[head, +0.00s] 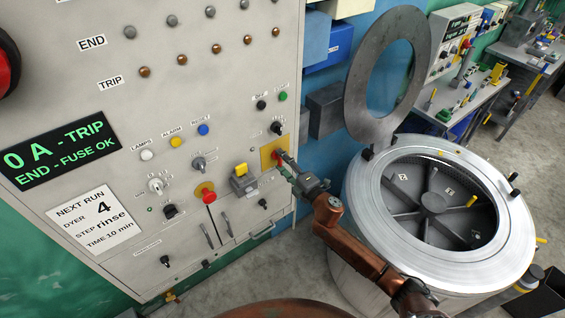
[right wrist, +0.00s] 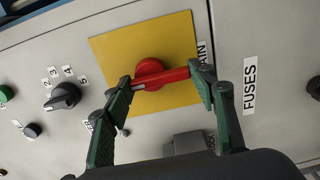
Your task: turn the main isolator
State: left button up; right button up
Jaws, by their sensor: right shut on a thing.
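The main isolator is a red rotary handle (right wrist: 150,70) on a square yellow plate (right wrist: 112,50), with a label partly reading "MAIN" beside it. In the head view the yellow plate (head: 266,152) is at the right side of the grey control panel, partly hidden by my gripper. My right gripper (head: 282,160) reaches it from the lower right. In the right wrist view the green-padded fingers (right wrist: 162,78) are shut on the red handle, one at each end of its bar. The bar lies nearly level in that view, tilted slightly. My left gripper is not in view.
The panel carries a display (head: 60,150) reading "0 A - TRIP, END - FUSE OK" and a note (head: 96,218). A red button (head: 208,196) and a grey-yellow box (head: 243,182) sit near the isolator. An open steel drum (head: 365,215) stands right of my arm.

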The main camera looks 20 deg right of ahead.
jog(key=o, duration=1.2)
jog(key=v, duration=1.2)
